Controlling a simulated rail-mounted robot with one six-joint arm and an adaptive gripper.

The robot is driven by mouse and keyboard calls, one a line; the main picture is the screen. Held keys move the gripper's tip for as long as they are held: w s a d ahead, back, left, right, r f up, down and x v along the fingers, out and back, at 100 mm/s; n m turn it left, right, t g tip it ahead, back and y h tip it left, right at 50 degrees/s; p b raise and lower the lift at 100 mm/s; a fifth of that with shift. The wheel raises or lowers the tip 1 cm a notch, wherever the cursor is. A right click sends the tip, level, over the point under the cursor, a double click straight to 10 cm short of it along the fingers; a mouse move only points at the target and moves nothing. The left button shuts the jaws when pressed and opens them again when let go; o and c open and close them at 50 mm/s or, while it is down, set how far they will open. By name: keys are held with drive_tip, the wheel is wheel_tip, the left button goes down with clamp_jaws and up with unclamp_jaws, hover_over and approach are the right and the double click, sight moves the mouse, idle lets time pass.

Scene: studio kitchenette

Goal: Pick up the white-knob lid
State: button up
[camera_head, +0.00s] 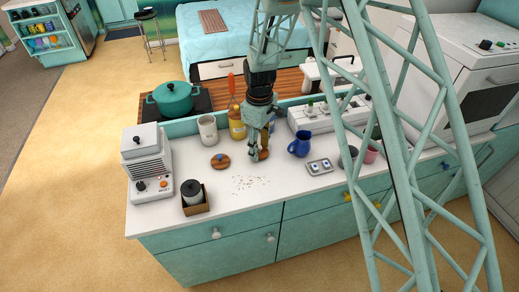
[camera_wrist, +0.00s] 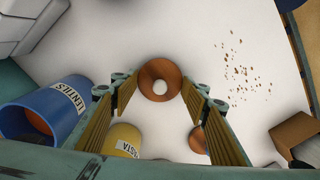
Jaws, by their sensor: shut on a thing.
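The white-knob lid (camera_wrist: 146,72), a round brown wooden lid with a pale knob at its centre, lies between my fingers in the wrist view. In the head view the lid (camera_head: 264,155) shows as a small brown patch under my gripper, partly hidden by the fingers. My gripper (camera_head: 260,150) points down over the counter, its fingers shut on this lid. I cannot tell whether the lid touches the counter. A second brown lid (camera_head: 221,161) lies flat to the left; it is partly hidden by a finger in the wrist view (camera_wrist: 197,141).
A blue LENTILS canister (camera_wrist: 40,112) and a yellow PASTA canister (camera_head: 237,126) stand close behind my gripper, with a white canister (camera_head: 207,129) farther left. A blue pitcher (camera_head: 300,146) stands to the right. Crumbs (camera_head: 250,184) lie in front on the white counter (camera_head: 245,205).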

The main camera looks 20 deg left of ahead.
drive_tip(key=shift+s+r, duration=0.1)
drive_tip(key=shift+r, duration=1.7)
drive_tip(key=s+d, duration=0.2)
drive_tip(key=s, duration=0.2)
drive_tip(key=s+d+r, duration=0.1)
drive_tip(key=s+d, duration=0.2)
drive_tip(key=s, duration=0.2)
drive_tip(key=s+d, duration=0.3)
drive_tip(key=s, duration=0.1)
drive_tip(key=shift+s+d+r, duration=0.15)
drive_tip(key=shift+s, duration=0.1)
